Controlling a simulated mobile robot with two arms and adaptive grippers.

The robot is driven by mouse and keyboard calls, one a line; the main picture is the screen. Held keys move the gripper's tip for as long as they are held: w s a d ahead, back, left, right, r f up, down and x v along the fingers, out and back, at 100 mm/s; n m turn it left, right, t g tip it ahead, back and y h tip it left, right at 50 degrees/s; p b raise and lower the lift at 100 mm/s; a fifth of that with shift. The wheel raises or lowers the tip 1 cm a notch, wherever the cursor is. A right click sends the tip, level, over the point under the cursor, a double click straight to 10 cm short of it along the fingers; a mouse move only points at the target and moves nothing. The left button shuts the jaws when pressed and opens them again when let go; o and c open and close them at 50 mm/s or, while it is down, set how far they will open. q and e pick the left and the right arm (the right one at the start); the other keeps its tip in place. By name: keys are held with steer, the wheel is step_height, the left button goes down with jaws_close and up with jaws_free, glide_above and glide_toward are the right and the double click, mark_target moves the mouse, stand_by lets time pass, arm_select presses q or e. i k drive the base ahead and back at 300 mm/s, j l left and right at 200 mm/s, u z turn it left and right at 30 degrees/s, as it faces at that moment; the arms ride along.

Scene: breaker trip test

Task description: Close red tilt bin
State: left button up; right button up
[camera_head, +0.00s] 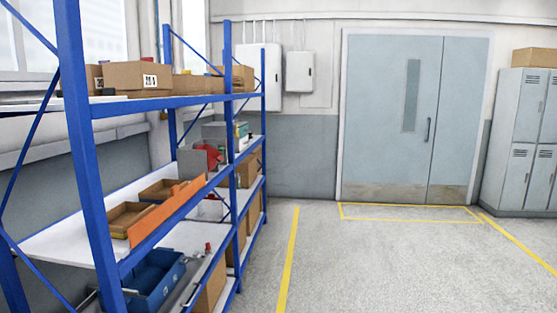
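A small red bin (212,156) is on the middle level of the blue shelving rack, toward its far end. It appears as a red angled face beside grey parts. It is small here, and I cannot tell how far it is tilted open. A rack upright and other goods stand close to its right. Neither of my grippers can be made out in the head view, and nothing is seen touching the bin.
The blue rack (76,140) fills the left side. An orange panel (166,213) fronts open brown boxes, with a blue crate (152,282) below. Grey double doors (400,120) and lockers (520,140) stand beyond. The grey floor (370,265) right of the rack is clear.

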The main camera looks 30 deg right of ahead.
mark_target(214, 155)
steer(key=i+l, duration=0.5)
steer(key=l, duration=0.2)
steer(key=i+l+z, duration=0.1)
steer(key=i+l, duration=0.45)
steer(key=l, duration=0.15)
